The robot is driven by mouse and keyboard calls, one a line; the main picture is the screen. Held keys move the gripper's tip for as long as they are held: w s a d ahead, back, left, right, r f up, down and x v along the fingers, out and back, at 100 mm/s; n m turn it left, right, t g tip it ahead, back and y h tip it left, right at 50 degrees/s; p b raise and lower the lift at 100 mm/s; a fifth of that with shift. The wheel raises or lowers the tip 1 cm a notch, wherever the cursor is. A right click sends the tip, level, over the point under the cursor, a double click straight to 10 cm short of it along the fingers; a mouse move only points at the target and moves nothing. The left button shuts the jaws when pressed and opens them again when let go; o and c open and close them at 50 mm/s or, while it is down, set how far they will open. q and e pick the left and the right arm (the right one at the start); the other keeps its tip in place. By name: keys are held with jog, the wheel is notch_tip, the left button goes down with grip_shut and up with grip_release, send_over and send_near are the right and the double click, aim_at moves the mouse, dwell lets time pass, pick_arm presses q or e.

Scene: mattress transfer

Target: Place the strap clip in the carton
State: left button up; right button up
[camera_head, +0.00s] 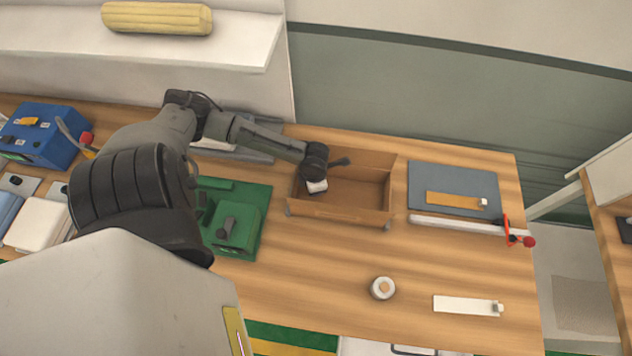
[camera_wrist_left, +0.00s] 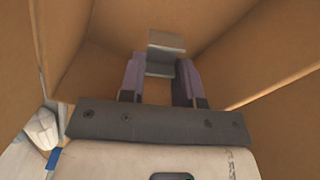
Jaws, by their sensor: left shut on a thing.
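The carton (camera_head: 340,212) is an open brown box on the wooden table, right of the green fixture. My left gripper (camera_head: 316,190) reaches down inside the left part of the carton. The carton's brown walls (camera_wrist_left: 240,55) surround the fingers there. In the head view the clip is hidden by the gripper and wrist. I cannot tell whether the clip touches the carton floor. My right gripper is not in view.
A green fixture (camera_head: 252,228) stands left of the carton. A grey mat (camera_head: 430,173) with an orange strip and a white bar (camera_head: 455,224) with a red clamp lie to its right. A round roll (camera_head: 383,288) and a white strip (camera_head: 465,305) lie in front; bare table lies between.

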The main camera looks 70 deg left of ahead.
pick_arm(q)
jog(key=shift+f+b, duration=1.85)
jog(key=shift+f, duration=0.55)
jog(key=shift+f, duration=0.15)
jog(key=o, duration=0.9)
notch_tip(320, 180, up, 10)
jog(key=p, duration=0.9)
jog(key=shift+r, duration=0.25)
jog(key=shift+r+p, duration=0.9)
jog(key=shift+p, duration=0.15)
